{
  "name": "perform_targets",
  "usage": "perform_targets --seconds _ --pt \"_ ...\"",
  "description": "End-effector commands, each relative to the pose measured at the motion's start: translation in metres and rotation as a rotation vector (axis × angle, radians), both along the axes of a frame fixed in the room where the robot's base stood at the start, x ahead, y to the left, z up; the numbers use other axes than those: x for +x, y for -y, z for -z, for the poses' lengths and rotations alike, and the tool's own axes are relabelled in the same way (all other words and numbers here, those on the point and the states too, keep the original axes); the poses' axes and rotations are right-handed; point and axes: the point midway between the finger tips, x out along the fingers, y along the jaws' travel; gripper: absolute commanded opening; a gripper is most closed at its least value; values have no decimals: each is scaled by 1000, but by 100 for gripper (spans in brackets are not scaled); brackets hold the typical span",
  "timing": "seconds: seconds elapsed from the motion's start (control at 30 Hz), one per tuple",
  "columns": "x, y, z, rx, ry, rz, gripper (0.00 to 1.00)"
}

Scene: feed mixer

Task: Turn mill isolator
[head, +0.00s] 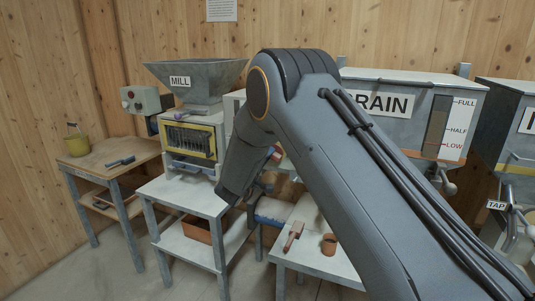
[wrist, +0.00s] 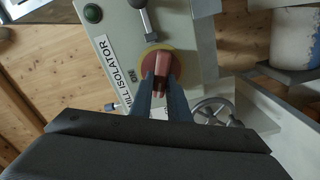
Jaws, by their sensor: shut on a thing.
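The mill isolator is a rotary switch with a red knob (wrist: 163,66) on a round yellow plate (wrist: 147,52), seen in the wrist view. It sits on a pale panel (wrist: 178,25) with a "MILL ISOLATOR" label (wrist: 117,72). The word "ON" shows beside the plate. My gripper (wrist: 161,84) has its two dark fingers closed on the red knob. The fingers and wrist cover part of the switch. In the head view my arm hides the gripper and the switch.
In the wrist view, a green button (wrist: 93,13) and a lever (wrist: 147,22) are close to the knob. A handwheel (wrist: 214,111) is at right. In the head view, the mill hopper (head: 196,80) is left of my arm and the grain bin (head: 415,112) right.

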Motion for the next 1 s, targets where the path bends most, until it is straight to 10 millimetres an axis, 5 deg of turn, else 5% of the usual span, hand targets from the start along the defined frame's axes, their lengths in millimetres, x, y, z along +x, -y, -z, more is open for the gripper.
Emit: perform_targets --seconds 0.5,1.0 --pt "0 -3 3 -341 -122 -4 0" --pt "0 -3 4 -416 -149 -4 0"
